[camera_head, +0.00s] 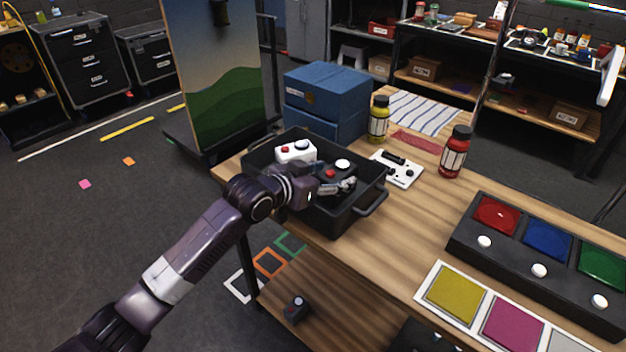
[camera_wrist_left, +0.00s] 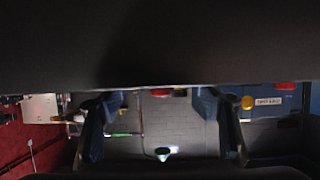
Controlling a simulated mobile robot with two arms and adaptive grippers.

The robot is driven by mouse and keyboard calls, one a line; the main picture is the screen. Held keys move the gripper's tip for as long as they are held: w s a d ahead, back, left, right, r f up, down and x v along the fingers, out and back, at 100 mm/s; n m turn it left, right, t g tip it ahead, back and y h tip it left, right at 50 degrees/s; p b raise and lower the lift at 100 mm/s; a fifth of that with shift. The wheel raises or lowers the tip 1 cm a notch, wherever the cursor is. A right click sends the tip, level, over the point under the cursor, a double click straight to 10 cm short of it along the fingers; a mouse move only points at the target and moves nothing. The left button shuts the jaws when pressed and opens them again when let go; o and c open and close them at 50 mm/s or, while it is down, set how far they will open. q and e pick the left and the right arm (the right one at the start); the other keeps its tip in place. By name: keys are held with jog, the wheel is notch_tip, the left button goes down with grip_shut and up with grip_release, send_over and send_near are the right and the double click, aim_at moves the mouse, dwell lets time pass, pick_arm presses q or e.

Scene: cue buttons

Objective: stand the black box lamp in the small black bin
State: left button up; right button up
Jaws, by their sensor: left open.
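The black bin (camera_head: 316,216) stands on the near left corner of the wooden table. Inside it a black box with a red button and a white dome (camera_head: 342,164) sits at the right; it looks like the black box lamp, partly hidden by my gripper. My left gripper (camera_head: 346,186) is open, low over the bin's near part and in front of the black box. I cannot tell whether it touches the box. In the left wrist view, my open fingers (camera_wrist_left: 160,125) stand apart with no clear object held between them; a large dark surface fills the top.
A white box (camera_head: 296,151) with buttons is also in the bin. Behind stand blue boxes (camera_head: 326,98), a yellow bottle (camera_head: 379,120) and a red bottle (camera_head: 454,152). A white panel (camera_head: 398,168) lies right of the bin, and a button console (camera_head: 530,262) farther right.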

pick_arm(q)
jog(key=v, duration=0.9)
jog(key=shift+b, duration=0.3)
